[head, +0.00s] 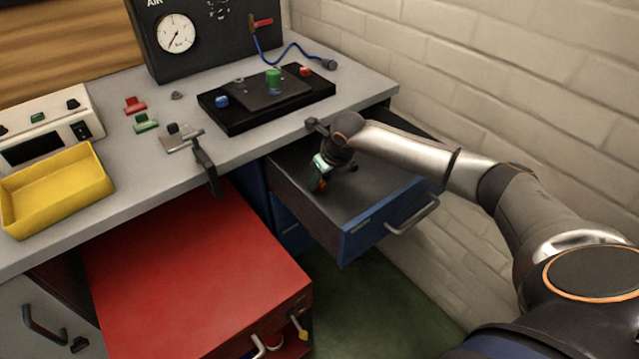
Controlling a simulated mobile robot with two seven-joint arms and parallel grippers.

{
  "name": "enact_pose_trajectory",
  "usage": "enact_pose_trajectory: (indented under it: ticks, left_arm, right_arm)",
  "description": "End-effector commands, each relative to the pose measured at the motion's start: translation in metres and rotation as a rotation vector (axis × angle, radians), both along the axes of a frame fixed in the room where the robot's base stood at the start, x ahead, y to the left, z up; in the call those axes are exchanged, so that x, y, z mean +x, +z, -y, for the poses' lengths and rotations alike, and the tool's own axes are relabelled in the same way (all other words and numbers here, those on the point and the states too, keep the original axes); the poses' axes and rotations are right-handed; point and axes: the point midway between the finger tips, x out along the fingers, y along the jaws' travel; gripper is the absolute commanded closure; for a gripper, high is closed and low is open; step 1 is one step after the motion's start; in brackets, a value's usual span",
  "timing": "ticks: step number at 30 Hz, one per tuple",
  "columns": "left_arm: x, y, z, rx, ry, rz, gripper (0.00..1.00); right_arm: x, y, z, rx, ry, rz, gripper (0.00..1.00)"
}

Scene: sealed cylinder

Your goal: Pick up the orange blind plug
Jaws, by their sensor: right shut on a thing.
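My right arm reaches in from the right, and my right gripper (321,179) points down into the open blue drawer (365,235) under the bench. My left gripper is not in view.
The drawer walls stand close around my right gripper, with the bench edge above. A black fixture plate (240,122) and a clamp (205,160) are on the bench. A red cabinet (190,270) stands at front left. A brick wall (520,60) is to the right.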

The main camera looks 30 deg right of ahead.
Motion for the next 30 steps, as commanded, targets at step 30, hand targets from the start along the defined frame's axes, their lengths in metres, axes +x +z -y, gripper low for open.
enact_pose_trajectory:
  ticks: [30]
  left_arm:
    - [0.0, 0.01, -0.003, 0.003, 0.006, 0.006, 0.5]
  right_arm:
    - [-0.012, 0.053, -0.009, -0.001, 0.004, 0.003, 1.0]
